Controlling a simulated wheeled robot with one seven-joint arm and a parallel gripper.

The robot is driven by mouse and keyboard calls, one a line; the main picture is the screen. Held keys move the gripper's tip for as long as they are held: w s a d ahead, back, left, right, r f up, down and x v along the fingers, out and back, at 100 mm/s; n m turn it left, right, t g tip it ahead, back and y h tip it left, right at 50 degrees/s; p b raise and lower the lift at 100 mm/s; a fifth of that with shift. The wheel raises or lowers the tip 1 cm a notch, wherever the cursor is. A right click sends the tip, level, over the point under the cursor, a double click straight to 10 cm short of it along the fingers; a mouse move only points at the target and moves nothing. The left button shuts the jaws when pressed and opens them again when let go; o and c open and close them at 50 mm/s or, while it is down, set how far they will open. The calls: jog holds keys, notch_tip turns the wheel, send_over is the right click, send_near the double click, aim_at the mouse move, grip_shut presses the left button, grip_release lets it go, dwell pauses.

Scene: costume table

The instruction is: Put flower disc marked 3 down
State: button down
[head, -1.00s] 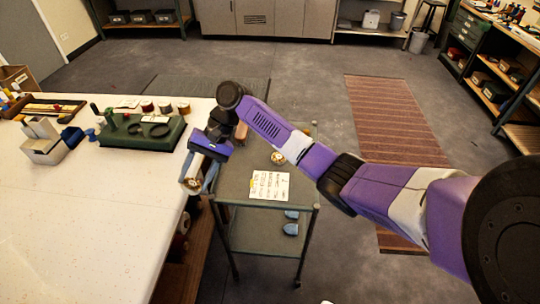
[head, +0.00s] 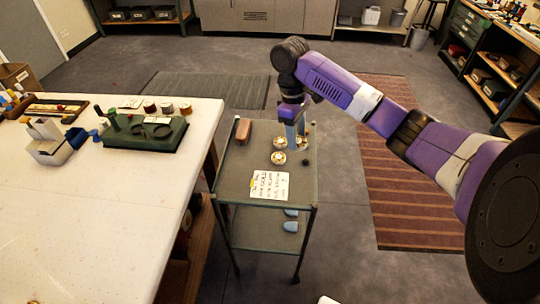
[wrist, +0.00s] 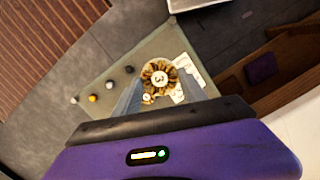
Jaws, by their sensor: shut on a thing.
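The flower disc marked 3 (wrist: 159,78) is gold and scalloped with a white centre. It sits between my fingertips in the wrist view, its number facing the camera. My gripper (head: 296,138) is shut on it above the far right part of the grey-green cart (head: 228,172). Gold-and-white discs show close together around the fingertips in the head view, so I cannot tell whether the held one touches the cart top. Another flower disc (head: 279,158) lies on the cart just in front of the gripper. A small gold piece (wrist: 148,98) shows below the held disc.
A white written card (head: 270,185) lies at the cart's near side. A small dark ball (head: 306,162) is near the right edge. The white table (head: 95,220) stands left of the cart.

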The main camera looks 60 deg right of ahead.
jog(key=shift+s+d+r, duration=0.2)
jog(key=shift+s+d, duration=0.2)
jog(key=shift+s, duration=0.05)
jog(key=shift+s+f, duration=0.1)
jog(key=shift+f, duration=0.15)
jog(key=b, duration=0.6)
send_over(297, 181)
jog(key=f, duration=1.4)
jog(key=shift+w+a, duration=0.15)
jog(key=shift+w, duration=0.05)
jog(key=shift+f+p, duration=0.65)
jog(key=shift+f, duration=2)
jog(key=c, duration=0.6)
grip_release()
jog(key=shift+c, duration=0.2)
jog(key=shift+r, duration=0.1)
notch_tip(297, 181, up, 12)
jog(key=w+p, duration=0.1)
jog(key=p, duration=0.2)
jog(key=shift+w+p, duration=0.35)
jog(key=shift+w, duration=0.05)
